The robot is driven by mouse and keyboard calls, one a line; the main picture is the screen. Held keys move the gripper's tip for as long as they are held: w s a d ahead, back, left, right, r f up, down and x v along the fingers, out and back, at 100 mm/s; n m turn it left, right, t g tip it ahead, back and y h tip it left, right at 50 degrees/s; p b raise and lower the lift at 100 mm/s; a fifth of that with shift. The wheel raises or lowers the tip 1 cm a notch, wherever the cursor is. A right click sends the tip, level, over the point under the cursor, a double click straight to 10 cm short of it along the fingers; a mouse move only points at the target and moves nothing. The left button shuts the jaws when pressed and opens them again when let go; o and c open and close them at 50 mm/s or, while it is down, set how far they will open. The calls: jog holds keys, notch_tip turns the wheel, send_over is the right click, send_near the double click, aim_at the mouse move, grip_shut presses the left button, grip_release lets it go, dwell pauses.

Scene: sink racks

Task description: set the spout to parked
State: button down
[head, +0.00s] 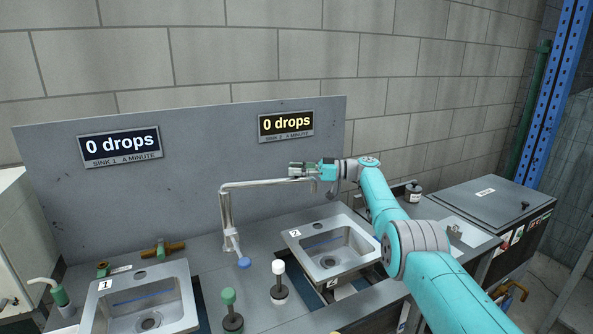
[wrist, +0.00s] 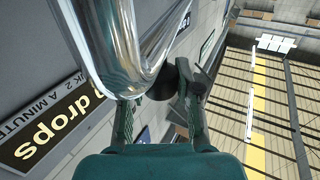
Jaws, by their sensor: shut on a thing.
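The spout (head: 265,184) is a chrome pipe on an upright post left of sink 2. Its arm runs to the right, and its outer end is at my gripper, above the back of sink 2 (head: 302,241). My gripper (head: 300,170) is shut on the spout near that end. In the wrist view the bent chrome spout (wrist: 125,85) fills the upper left, close to the fingers of my gripper (wrist: 160,108). The exact contact is partly hidden. A dark round part shows between the fingers.
Sink 1 (head: 140,305) is at the lower left. Brass fittings (head: 162,248) lie behind sink 1. The grey backboard (head: 200,150) carries two signs reading 0 drops. A grey lidded box (head: 485,200) stands right.

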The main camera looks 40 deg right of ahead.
jog(key=c, duration=0.8)
grip_release()
jog(key=shift+v, duration=3.75)
